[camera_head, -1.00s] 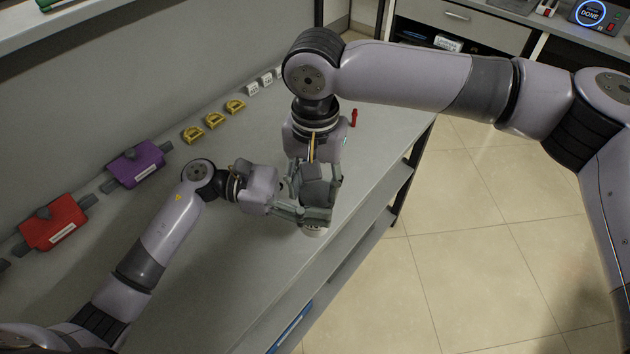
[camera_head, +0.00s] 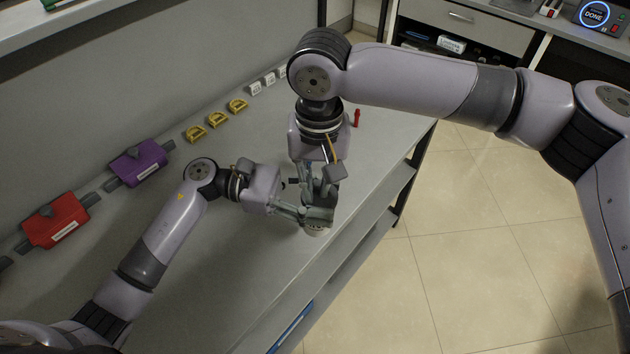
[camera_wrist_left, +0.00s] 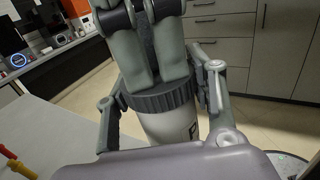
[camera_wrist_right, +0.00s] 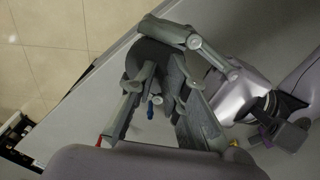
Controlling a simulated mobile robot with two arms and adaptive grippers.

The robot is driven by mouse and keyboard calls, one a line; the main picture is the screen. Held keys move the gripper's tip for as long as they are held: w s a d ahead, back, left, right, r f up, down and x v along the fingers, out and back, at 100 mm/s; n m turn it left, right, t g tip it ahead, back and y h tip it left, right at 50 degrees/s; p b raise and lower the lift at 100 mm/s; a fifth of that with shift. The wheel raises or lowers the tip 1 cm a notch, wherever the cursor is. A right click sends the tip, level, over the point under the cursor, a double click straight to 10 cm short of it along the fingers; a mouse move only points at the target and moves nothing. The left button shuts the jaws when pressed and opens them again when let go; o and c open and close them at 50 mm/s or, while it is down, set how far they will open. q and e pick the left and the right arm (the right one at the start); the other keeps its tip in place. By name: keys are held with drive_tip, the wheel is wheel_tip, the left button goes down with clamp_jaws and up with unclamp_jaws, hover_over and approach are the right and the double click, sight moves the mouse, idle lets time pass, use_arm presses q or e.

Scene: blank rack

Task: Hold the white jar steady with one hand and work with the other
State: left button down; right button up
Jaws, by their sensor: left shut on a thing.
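The white jar (camera_wrist_left: 170,126) stands upright near the bench's front edge, with a dark ribbed lid (camera_wrist_left: 160,97) on it. In the head view only a little of the jar (camera_head: 316,231) shows below the grippers. My left gripper (camera_head: 312,217) is shut on the jar, with one finger on each side in the left wrist view (camera_wrist_left: 163,125). My right gripper (camera_head: 321,194) points down over the lid. Its fingers (camera_wrist_right: 160,78) are apart and reach down to the lid; whether they grip it is hidden.
On the bench (camera_head: 215,260) are a red valve (camera_head: 55,220), a purple valve (camera_head: 137,163), several yellow brackets (camera_head: 216,119), white blocks (camera_head: 269,79) and a red item (camera_head: 357,118). A device reading DONE (camera_head: 595,14) is on the back counter. The bench's near left is clear.

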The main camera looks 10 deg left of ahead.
drive_tip(key=shift+o, duration=0.5)
drive_tip(key=shift+s+d+f, duration=0.1)
drive_tip(key=shift+s+f, duration=0.05)
drive_tip(key=shift+f, duration=0.25)
drive_tip(key=shift+r, duration=0.1)
